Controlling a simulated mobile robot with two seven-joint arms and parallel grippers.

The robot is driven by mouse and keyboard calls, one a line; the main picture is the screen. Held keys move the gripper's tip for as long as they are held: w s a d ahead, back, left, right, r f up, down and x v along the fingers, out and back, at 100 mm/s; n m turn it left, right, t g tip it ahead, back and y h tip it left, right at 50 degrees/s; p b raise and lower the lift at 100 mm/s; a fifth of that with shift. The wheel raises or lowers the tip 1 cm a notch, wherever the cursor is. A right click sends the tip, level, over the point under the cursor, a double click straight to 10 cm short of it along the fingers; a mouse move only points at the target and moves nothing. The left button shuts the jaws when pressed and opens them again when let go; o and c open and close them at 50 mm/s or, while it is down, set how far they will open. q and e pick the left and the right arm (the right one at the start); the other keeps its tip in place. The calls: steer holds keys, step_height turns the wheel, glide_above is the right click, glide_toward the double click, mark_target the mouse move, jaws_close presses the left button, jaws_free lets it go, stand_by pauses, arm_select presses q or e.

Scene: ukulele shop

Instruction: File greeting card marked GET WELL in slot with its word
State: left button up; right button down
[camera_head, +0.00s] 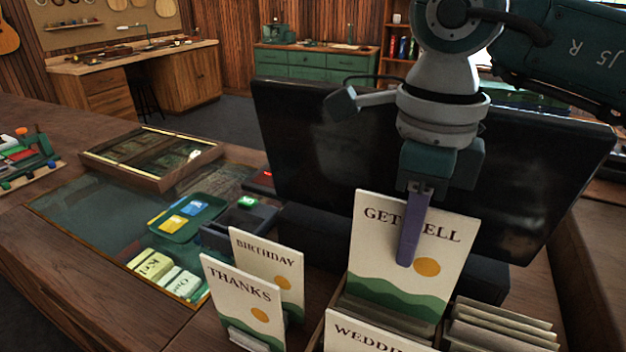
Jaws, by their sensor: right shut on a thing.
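The GET WELL card (375,268) is cream with a yellow sun and green hills, and stands nearly upright, facing me. My right gripper (407,250) comes down from above and is shut on its upper middle, with one purple-grey finger across its front. The other finger is hidden behind the card. Below it, a WEDDING card (365,338) stands at the front of a rack, cut off by the picture's bottom edge. Grey edges of several cards (385,312) show between the two. I cannot tell whether the GET WELL card's lower edge touches anything. My left gripper is not in view.
A THANKS card (240,290) and a BIRTHDAY card (272,268) stand left of the rack. More stacked cards (500,325) sit at its right. A large black screen (310,150) stands close behind. A green tray (190,222) and wooden display case (150,160) lie left.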

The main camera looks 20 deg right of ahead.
mark_target(391, 308)
steer(key=shift+f+b, duration=4.25)
steer(key=shift+f, duration=0.75)
steer(key=c, duration=1)
jaws_free()
steer(key=shift+o, duration=0.2)
step_height(391, 308, up, 10)
steer(key=b, duration=0.1)
